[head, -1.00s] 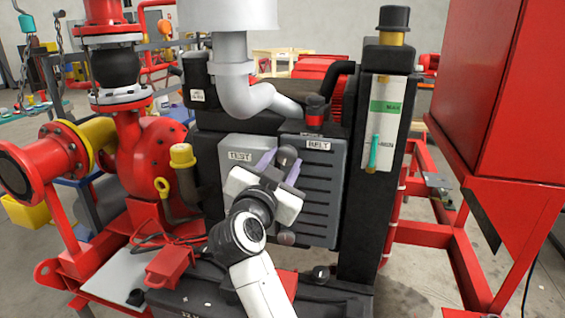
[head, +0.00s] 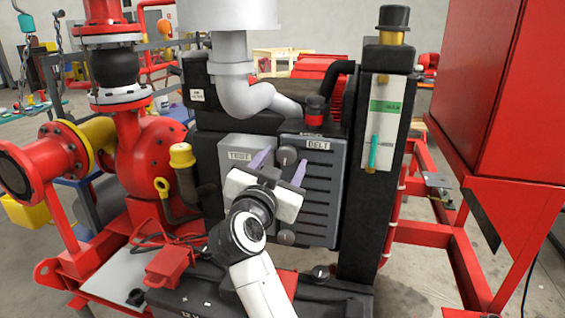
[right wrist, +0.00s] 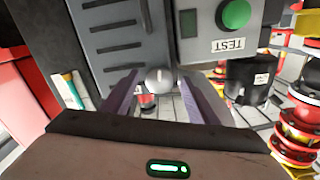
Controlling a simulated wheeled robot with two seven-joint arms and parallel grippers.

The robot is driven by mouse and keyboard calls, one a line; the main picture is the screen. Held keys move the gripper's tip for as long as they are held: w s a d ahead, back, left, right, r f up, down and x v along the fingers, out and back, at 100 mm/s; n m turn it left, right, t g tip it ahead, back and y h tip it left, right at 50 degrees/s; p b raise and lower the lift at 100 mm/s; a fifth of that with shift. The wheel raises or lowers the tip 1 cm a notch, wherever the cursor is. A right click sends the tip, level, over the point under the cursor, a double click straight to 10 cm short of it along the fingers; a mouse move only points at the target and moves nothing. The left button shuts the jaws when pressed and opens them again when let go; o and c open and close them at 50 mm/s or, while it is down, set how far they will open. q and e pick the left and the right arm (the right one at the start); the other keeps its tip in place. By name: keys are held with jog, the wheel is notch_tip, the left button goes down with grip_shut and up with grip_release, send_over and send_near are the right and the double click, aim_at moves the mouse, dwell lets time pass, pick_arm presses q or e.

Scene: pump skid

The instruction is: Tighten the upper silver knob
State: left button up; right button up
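The upper silver knob (head: 287,156) sits at the upper left edge of the dark vented panel (head: 322,190) labelled BELT. A second silver knob (head: 286,238) is lower on the same edge. My right gripper (head: 283,162) is open in front of the upper knob, one purple finger to each side. In the right wrist view, which is upside down, the upper knob (right wrist: 160,80) shows between the spread fingers (right wrist: 160,88), with a gap on both sides. Whether the fingertips reach past the knob is hard to tell. My left gripper is not in view.
A grey TEST box (head: 232,150) adjoins the panel on the left; its green button (right wrist: 235,13) shows in the wrist view. A grey pipe (head: 250,98) and a red cap (head: 316,108) are above. A black post with a gauge (head: 384,125) stands to the right.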

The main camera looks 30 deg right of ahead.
notch_tip(320, 180, up, 10)
dwell(0.6)
dwell(0.4)
